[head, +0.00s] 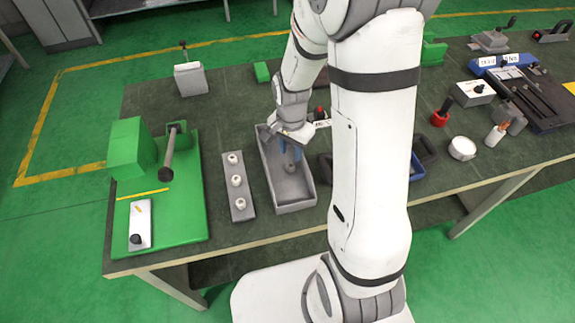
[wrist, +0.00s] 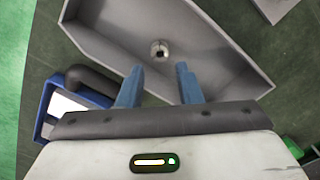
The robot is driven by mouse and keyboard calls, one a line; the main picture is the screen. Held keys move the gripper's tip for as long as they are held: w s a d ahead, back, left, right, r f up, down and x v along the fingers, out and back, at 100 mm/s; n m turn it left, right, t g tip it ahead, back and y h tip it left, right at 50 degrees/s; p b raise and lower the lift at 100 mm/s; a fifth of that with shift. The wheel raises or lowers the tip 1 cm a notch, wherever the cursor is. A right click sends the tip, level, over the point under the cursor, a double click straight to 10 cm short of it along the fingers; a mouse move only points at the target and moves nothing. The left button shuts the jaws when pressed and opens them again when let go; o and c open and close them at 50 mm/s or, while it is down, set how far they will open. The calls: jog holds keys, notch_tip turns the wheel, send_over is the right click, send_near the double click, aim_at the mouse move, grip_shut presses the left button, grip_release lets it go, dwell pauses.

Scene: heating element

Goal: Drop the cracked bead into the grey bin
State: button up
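The grey bin (head: 294,193) is a long open tray on the dark bench, and in the wrist view (wrist: 215,45) it fills the area beyond my fingers. My gripper (head: 290,158) is over the bin, pointing down. In the wrist view its two blue fingers (wrist: 158,85) are spread apart with nothing between them. A small pale bead with a dark hole (wrist: 159,50) shows against the bin's floor, beyond the fingertips and apart from them. Whether it is cracked is too small to tell. The bead is hidden in the head view.
A grey strip (head: 238,187) with three white round pieces lies left of the bin. A green machine (head: 160,185) stands farther left. A blue-framed item (wrist: 68,103) is beside the bin in the wrist view. Several tools crowd the bench's right side.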

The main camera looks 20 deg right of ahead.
jog(key=o, duration=0.3)
notch_tip(320, 180, up, 8)
jog(key=shift+b, duration=0.35)
jog(key=shift+f, duration=0.1)
dwell(0.4)
jog(key=s+r+n+t, duration=0.3)
jog(key=s+r+n, duration=0.6)
jog(key=s, duration=0.5)
notch_tip(320, 180, up, 2)
jog(key=shift+s+d+n, duration=0.15)
jog(key=shift+s+n, duration=0.15)
jog(key=shift+n, duration=0.1)
